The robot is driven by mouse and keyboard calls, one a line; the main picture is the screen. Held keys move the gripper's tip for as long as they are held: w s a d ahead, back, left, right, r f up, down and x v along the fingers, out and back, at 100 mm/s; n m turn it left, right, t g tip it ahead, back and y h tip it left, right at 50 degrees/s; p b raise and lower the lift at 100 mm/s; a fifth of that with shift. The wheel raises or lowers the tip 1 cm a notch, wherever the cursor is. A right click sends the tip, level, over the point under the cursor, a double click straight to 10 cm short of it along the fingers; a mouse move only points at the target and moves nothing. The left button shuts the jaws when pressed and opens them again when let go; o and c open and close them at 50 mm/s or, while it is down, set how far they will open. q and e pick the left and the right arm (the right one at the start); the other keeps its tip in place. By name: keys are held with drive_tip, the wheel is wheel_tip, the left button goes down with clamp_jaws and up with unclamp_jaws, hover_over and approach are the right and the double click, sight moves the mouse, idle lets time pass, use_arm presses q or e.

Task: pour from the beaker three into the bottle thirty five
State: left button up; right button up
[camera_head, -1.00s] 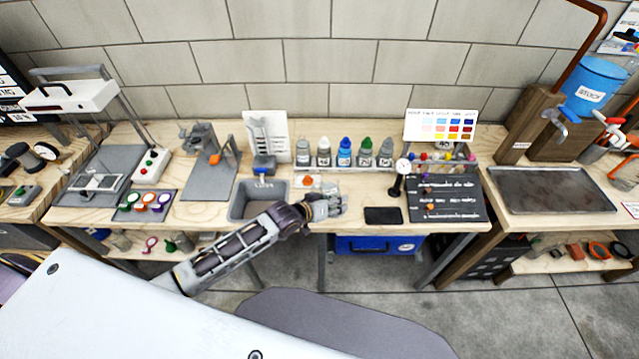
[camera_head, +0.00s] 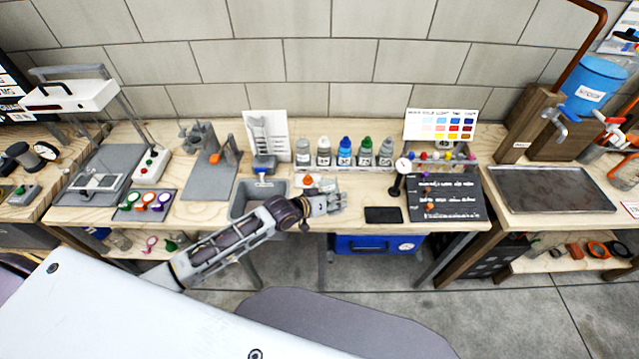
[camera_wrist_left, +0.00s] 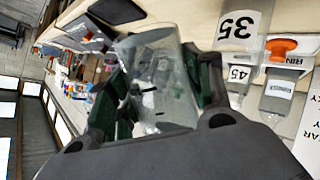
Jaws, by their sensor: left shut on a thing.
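My left gripper (camera_head: 330,203) is over the front edge of the middle bench in the head view. In the left wrist view its dark green fingers are shut on a clear beaker (camera_wrist_left: 158,85) with black marks. The beaker looks tilted in that view, and no number on it can be read. I cannot make out any liquid in it. The bottle thirty five (camera_wrist_left: 239,24) shows its white "35" label at the top of the left wrist view, apart from the beaker. Its opening is not visible there. My right gripper is not in view.
Several capped bottles (camera_head: 344,152) stand in a row behind my left gripper. A bottle labelled 45 (camera_wrist_left: 240,73) and an orange-topped bottle (camera_wrist_left: 280,75) show in the wrist view. A grey bin (camera_head: 238,204) is left of the hand; a black pad (camera_head: 383,215) is right.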

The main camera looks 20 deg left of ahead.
use_arm(q)
drive_tip(key=shift+w, duration=0.15)
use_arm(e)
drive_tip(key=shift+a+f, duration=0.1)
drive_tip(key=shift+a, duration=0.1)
use_arm(q)
drive_tip(key=shift+a, duration=0.1)
drive_tip(key=shift+r, duration=0.15)
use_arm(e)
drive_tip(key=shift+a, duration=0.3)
use_arm(q)
drive_tip(key=shift+w+a+r, duration=0.1)
drive_tip(key=shift+w, duration=0.05)
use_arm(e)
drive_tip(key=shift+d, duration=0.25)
use_arm(q)
drive_tip(key=shift+r+n, duration=0.1)
drive_tip(key=shift+n, duration=0.2)
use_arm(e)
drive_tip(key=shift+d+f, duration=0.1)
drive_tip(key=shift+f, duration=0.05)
use_arm(q)
drive_tip(key=shift+g+h, duration=0.3)
drive_tip(key=shift+r+b, duration=0.15)
drive_tip(key=shift+b, duration=0.2)
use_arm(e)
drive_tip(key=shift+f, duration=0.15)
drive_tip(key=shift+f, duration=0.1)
